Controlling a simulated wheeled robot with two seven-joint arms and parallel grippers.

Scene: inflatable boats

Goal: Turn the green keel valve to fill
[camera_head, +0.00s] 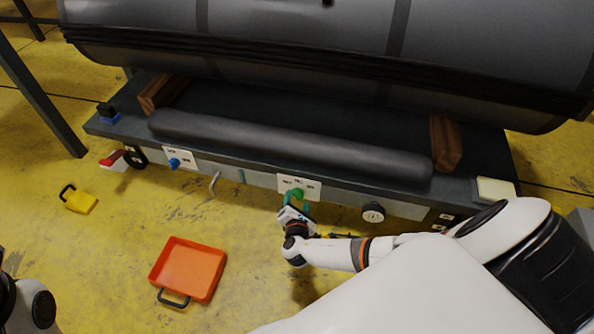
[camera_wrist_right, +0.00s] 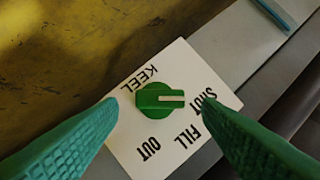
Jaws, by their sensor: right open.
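The green keel valve (camera_head: 298,194) is a round knob on a white label plate (camera_head: 285,183) on the bench's front face. In the right wrist view the knob (camera_wrist_right: 160,100) has a white pointer line directed right, toward the word SHUT. FILL and OUT are printed below it, KEEL at its upper left. My right gripper (camera_head: 294,206) is open in front of the valve. Its two green fingers stand either side of the knob, apart from it in the picture; I cannot tell the depth. My left gripper is not in view, only part of that arm at lower left.
A blue valve (camera_head: 174,163) and a red-handled item (camera_head: 113,158) sit farther left along the bench. A round gauge (camera_head: 373,212) is right of the keel valve. A grey inflatable boat (camera_head: 300,40) lies above. An orange tray (camera_head: 188,270) and a yellow block (camera_head: 80,202) are on the floor.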

